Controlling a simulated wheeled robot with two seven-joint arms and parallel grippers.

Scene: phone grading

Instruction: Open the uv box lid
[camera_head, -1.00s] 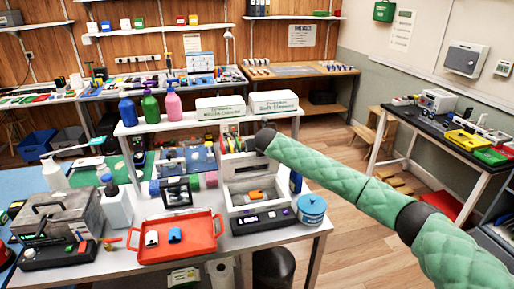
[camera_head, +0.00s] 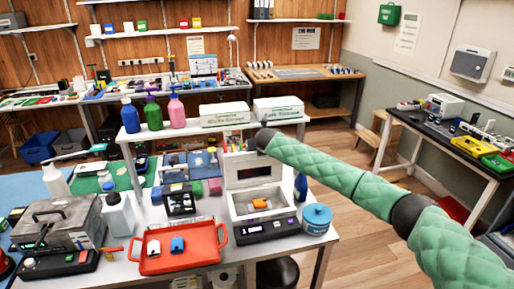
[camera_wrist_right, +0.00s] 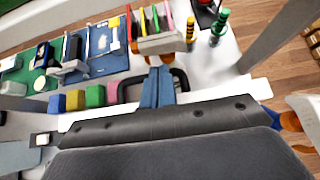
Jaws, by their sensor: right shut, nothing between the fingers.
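The uv box (camera_head: 258,231) is a white box with a dark front panel and a small lit display. Its lid (camera_head: 232,170) stands raised at the back, with a dark window on its inner face. An orange item (camera_head: 260,203) lies inside the open box. My right arm reaches in from the right, and its wrist ends at the lid's top edge; the gripper is hidden behind there. In the right wrist view, my right gripper's blue fingers (camera_wrist_right: 158,88) are closed beside a dark handle (camera_wrist_right: 128,88) at the lid's white edge (camera_wrist_right: 258,90). My left gripper is out of view.
A red tray (camera_head: 150,265) with two small items stands left of the box. A blue round tub (camera_head: 317,220) is close on the right. Behind, a white shelf holds two white boxes (camera_head: 225,114) and several pump bottles. A grey case (camera_head: 60,222) stands at far left.

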